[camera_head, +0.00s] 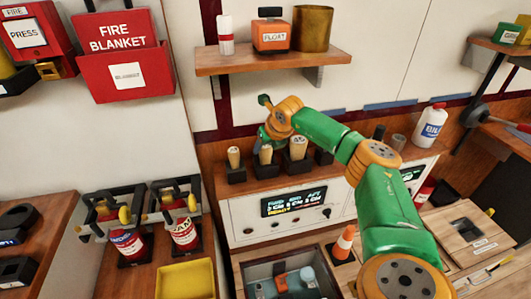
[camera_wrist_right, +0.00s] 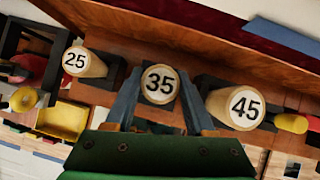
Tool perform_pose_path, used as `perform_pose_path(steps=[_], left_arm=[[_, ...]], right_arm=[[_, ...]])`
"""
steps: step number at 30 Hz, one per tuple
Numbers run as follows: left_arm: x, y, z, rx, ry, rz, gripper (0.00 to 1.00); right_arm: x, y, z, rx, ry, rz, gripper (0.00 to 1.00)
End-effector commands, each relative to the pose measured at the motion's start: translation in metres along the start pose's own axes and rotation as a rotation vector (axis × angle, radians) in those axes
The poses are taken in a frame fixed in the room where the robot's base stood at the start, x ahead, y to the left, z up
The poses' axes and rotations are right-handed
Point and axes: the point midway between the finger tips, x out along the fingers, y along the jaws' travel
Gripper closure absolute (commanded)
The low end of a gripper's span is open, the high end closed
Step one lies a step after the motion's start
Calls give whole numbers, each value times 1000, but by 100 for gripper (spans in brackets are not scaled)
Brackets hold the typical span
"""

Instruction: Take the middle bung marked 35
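The middle bung marked 35 (camera_wrist_right: 160,85) is a pale tapered plug with a round white label. It stands between the bungs marked 25 (camera_wrist_right: 84,62) and 45 (camera_wrist_right: 236,108). In the head view the three bungs stand in black holders on a wooden shelf; the middle one (camera_head: 265,155) is just below my right gripper (camera_head: 266,136). In the right wrist view the two fingers (camera_wrist_right: 158,76) are apart, one on each side of bung 35. I cannot tell whether they touch it. My left gripper is not in view.
A panel with a lit display (camera_head: 294,201) is below the bung shelf (camera_head: 250,184). A higher shelf (camera_head: 272,62) holds a white bottle, an orange box and a brass cup. A grey tray (camera_head: 256,270) and an orange cone (camera_head: 344,243) are below. Bungs 25 and 45 flank closely.

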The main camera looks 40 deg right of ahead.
Motion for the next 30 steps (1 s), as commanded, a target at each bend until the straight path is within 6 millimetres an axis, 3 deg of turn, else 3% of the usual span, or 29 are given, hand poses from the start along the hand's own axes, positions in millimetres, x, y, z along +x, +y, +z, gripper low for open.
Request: perform_pose_path(steps=[1, 3, 13, 22, 25, 30], left_arm=[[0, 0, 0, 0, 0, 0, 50], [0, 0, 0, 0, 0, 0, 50], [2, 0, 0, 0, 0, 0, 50], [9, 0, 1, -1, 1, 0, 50], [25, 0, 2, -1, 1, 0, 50], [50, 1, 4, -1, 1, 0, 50]], right_arm=[[0, 0, 0, 0, 0, 0, 84], [0, 0, 0, 0, 0, 0, 100], [-7, 0, 5, 1, -2, 1, 100], [-62, 1, 41, 2, -7, 5, 100], [-65, -1, 20, -2, -2, 2, 100], [-85, -1, -18, -3, -4, -3, 100]])
